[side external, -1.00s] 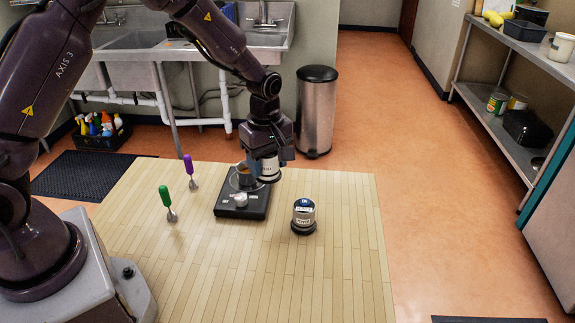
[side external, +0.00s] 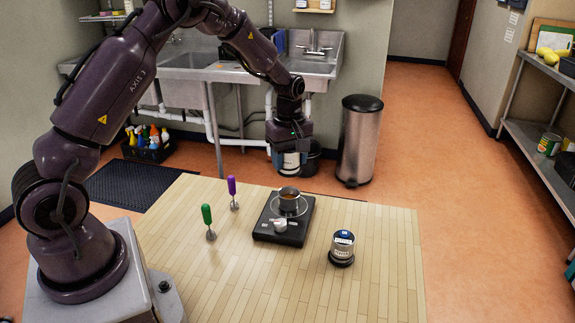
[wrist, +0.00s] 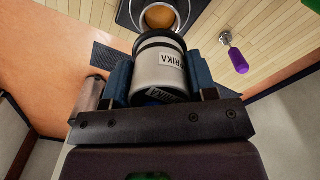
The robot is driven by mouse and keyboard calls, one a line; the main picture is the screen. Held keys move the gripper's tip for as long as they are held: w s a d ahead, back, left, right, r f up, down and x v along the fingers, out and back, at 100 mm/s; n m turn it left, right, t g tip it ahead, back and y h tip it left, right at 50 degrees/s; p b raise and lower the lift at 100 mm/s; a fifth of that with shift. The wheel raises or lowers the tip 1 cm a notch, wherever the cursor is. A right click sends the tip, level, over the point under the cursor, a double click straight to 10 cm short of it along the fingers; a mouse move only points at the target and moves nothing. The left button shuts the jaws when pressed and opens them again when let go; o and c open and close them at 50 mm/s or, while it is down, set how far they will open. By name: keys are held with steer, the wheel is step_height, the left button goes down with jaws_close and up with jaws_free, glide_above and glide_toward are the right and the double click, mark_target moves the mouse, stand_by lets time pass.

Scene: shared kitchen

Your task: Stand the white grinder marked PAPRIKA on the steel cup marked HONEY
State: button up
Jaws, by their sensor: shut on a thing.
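My gripper (side external: 290,150) is shut on the white grinder (side external: 290,163), which hangs upright below it in the side view. In the wrist view the grinder (wrist: 158,72) sits between the blue fingers (wrist: 160,82), and its label shows "RIKA". The steel cup (side external: 288,199) stands on a black scale (side external: 273,232), with brown-orange contents. In the side view the grinder is above the cup and apart from it. In the wrist view the cup (wrist: 142,20) lies just beyond the grinder's end. The cup's marking cannot be read.
A second pale grinder with a blue top (side external: 343,241) stands to the right of the scale. A green-handled tool (side external: 207,217) and a purple-handled tool (side external: 232,190) stand to the left. The wooden tabletop's front (side external: 265,295) is clear.

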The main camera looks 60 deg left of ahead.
mark_target(289, 176)
steer(key=shift+f, duration=2.65)
steer(key=shift+f, duration=0.6)
steer(key=o, duration=0.8)
steer(key=shift+r, duration=5.5)
